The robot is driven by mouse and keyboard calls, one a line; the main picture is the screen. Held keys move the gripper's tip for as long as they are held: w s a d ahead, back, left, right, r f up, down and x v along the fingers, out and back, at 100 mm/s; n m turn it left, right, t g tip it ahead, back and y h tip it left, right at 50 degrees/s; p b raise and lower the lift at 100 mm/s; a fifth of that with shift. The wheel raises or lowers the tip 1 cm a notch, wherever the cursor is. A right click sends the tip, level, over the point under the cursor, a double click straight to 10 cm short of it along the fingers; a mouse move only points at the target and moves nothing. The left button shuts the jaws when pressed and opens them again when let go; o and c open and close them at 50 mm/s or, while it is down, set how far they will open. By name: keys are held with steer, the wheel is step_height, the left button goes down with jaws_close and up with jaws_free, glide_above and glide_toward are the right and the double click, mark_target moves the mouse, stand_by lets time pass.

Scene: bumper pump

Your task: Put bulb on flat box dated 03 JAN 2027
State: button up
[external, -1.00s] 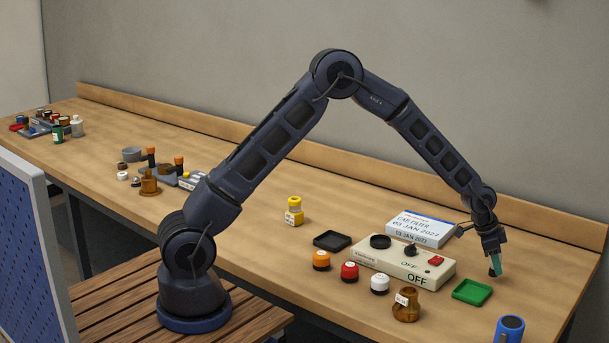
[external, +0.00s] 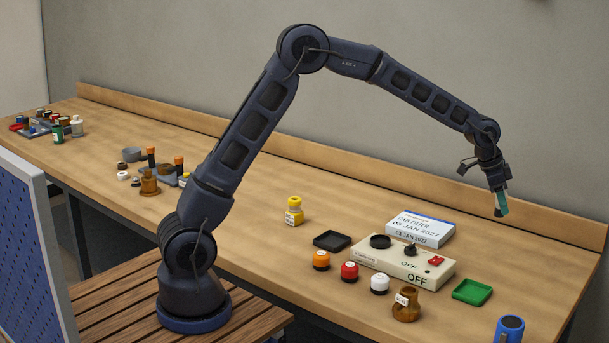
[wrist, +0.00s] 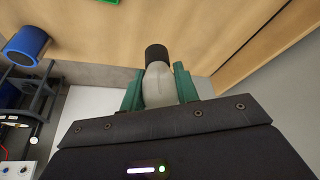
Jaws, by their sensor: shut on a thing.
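My gripper (external: 502,203) is raised above the table at the right, behind the green tray. Its green fingers (wrist: 158,88) are shut on the bulb (wrist: 157,83), which has a pale grey body and a black end. In the external view only the bulb's dark end (external: 498,213) shows clearly, pointing down. The flat box dated 03 JAN 2027 (external: 420,228) is white with a blue edge and lies behind the beige control box. My gripper is to the right of the flat box and higher. The visible top of the flat box is bare.
The beige control box (external: 395,266) has a dark knob and a red switch. A green tray (external: 472,292), a brown fitting (external: 406,304), a blue cup (external: 510,330) and a black tray (external: 332,240) stand around it. Orange, red and white capped jars line its front.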

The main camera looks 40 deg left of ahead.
steer(key=w+a+r+n+t, duration=0.15)
steer(key=w+a, duration=0.25)
steer(key=a, duration=0.4)
steer(key=w+a+n+g, duration=0.1)
steer(key=w+a+n, duration=0.1)
steer(key=w+a, duration=0.45)
steer(key=r+n+t+y, duration=0.1)
steer(key=n+y, duration=0.1)
steer(key=n, duration=0.1)
glide_above(427, 223)
steer(key=s, duration=0.1)
steer(key=f, duration=1.2)
steer(key=a+f, duration=0.1)
steer(key=f, duration=0.6)
steer(key=shift+s+f, duration=0.1)
steer(key=shift+s, duration=0.05)
steer(key=shift+f, duration=0.1)
steer(key=o, duration=0.9)
steer(key=shift+o, duration=0.2)
